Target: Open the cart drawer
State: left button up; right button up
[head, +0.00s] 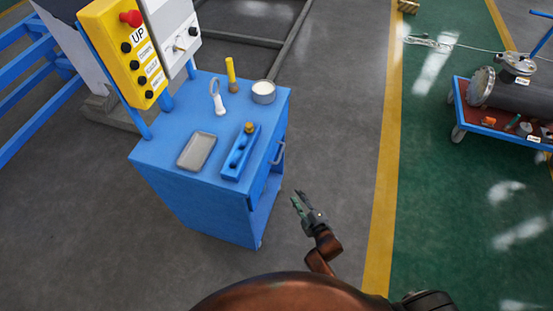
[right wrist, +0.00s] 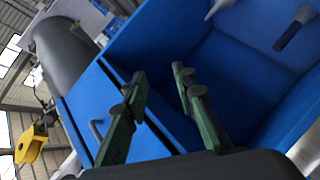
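The blue cart (head: 165,150) stands left of centre in the head view. A grey bar handle (head: 279,152) sits on its right side, high up, at the drawer front. The drawer looks shut. In the right wrist view the drawer front (right wrist: 88,103) and its handle (right wrist: 97,130) show at the left, tilted, beside an open blue compartment (right wrist: 235,70). My right gripper (head: 297,198) is low beside that side of the cart, apart from the handle. Its fingers also show in the right wrist view (right wrist: 160,85), spread with nothing between them. My left gripper is out of view.
On the cart top lie a grey tray (head: 196,151), a blue holder (head: 240,155), a round tin (head: 263,91) and a yellow-handled tool (head: 231,73). A yellow control box (head: 125,50) rises at the back. The floor right of the cart is clear up to a yellow line (head: 387,160).

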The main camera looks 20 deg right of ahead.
jog(key=w+a+r+n+t+b, duration=0.2)
jog(key=w+r+n+t+b, duration=0.15)
jog(key=r, duration=0.45)
jog(key=n+t+y+b, duration=0.1)
jog(key=n+b, duration=0.1)
jog(key=b, duration=0.1)
send_near(281, 154)
jog(key=w+f, duration=0.2)
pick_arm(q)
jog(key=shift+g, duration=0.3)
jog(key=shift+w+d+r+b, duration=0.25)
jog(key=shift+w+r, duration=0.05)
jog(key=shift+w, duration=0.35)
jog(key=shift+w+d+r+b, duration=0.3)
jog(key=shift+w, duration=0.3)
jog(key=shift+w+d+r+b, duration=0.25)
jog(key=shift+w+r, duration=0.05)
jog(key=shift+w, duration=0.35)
pick_arm(e)
jog(key=shift+m+t, duration=0.25)
jog(key=shift+r+x, duration=0.2)
jog(key=shift+x, duration=1.15)
jog(key=shift+r+x, duration=0.2)
jog(key=shift+x, duration=1.2)
jog(key=shift+r+x, duration=0.2)
jog(key=shift+x, duration=1.15)
jog(key=shift+s+a, duration=0.1)
jog(key=shift+a, duration=0.05)
jog(key=shift+c, duration=0.4)
grip_shut()
